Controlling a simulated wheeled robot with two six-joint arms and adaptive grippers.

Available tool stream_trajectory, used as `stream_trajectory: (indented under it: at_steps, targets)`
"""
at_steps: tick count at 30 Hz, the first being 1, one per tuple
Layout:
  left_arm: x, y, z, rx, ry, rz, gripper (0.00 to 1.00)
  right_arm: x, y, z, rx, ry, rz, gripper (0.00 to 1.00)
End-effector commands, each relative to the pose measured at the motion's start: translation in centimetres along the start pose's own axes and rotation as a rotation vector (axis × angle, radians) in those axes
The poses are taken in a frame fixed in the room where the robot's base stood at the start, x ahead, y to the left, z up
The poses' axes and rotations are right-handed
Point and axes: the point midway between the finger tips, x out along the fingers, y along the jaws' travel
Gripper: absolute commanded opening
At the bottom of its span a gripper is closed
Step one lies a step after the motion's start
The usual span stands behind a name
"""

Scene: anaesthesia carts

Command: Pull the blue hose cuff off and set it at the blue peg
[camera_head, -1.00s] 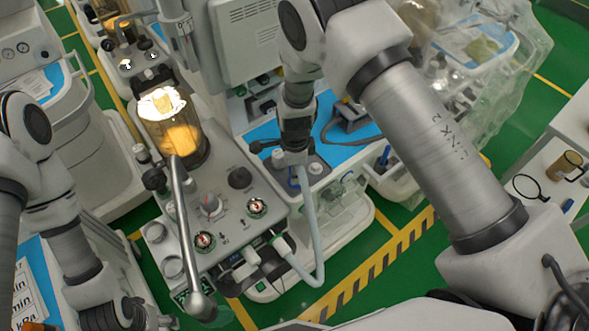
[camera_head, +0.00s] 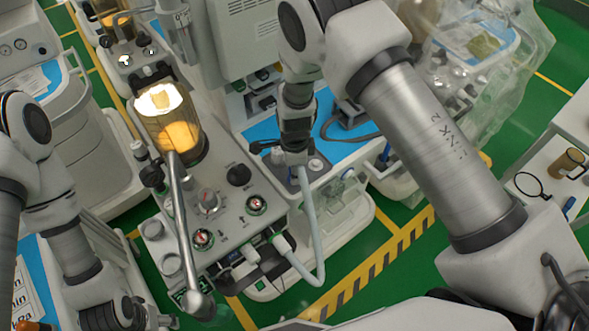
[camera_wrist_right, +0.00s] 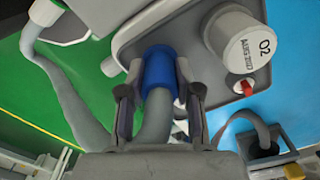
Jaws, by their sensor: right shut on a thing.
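The blue hose cuff (camera_wrist_right: 159,70) is on the end of a grey hose (camera_wrist_right: 155,122) in the right wrist view. My right gripper (camera_wrist_right: 160,88) is shut on it, with one finger on each side. The cuff's far end meets the edge of a grey housing (camera_wrist_right: 190,42), and I cannot tell whether it is still seated there. In the head view my right gripper (camera_head: 293,152) hides most of the cuff, and the hose (camera_head: 311,212) hangs down from it. A small upright blue piece (camera_head: 385,152) to the right may be the blue peg. My left gripper is not clearly visible.
A white canister marked O2 (camera_wrist_right: 246,48) sits close to the right of the cuff. The machine's knob panel (camera_head: 220,190) is left of my right gripper. A side table (camera_head: 545,185) with a mug (camera_head: 567,163) is at the right.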

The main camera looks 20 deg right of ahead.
Motion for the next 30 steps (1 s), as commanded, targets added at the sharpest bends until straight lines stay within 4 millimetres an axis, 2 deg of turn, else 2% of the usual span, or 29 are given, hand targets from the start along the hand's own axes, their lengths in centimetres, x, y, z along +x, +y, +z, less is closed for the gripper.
stream_trajectory:
  at_steps: [2, 3, 5, 6, 14, 17, 20, 27, 30]
  targets:
    - [0.3, 0.0, 0.0, 0.0, 0.0, 0.0, 0.72, 0.3, 0.0, 0.0, 0.0, 0.0, 0.0, 0.0]
    - [0.3, 0.0, 0.0, 0.0, 0.0, 0.0, 0.72, 0.3, 0.0, 0.0, 0.0, 0.0, 0.0, 0.36]
    - [0.2, 0.0, 0.0, 0.0, 0.0, 0.0, 0.72, 0.2, 0.0, 0.0, 0.0, 0.0, 0.0, 0.58]
    - [0.2, 0.0, 0.0, 0.0, 0.0, 0.0, 0.72, 0.2, 0.0, 0.0, 0.0, 0.0, 0.0, 0.62]
    - [0.2, 0.0, 0.0, 0.0, 0.0, 0.0, 0.72, 0.2, 0.0, 0.0, 0.0, 0.0, 0.0, 0.62]
    - [0.2, 0.0, 0.0, 0.0, 0.0, 0.0, 0.72, -0.4, -0.1, 0.0, 0.0, 0.0, -0.003, 0.62]
    - [0.1, 0.0, 0.0, 0.0, 0.0, 0.0, 0.72, -2.0, -0.1, 0.0, 0.0, 0.0, -0.004, 0.62]
    - [0.2, 0.0, 0.0, 0.0, 0.0, 0.0, 0.72, -8.1, -0.1, 0.0, 0.0, -0.001, -0.005, 0.62]
    - [0.2, 0.0, 0.0, 0.0, 0.0, 0.0, 0.72, -10.1, -0.1, 0.0, 0.0, -0.001, -0.003, 0.62]
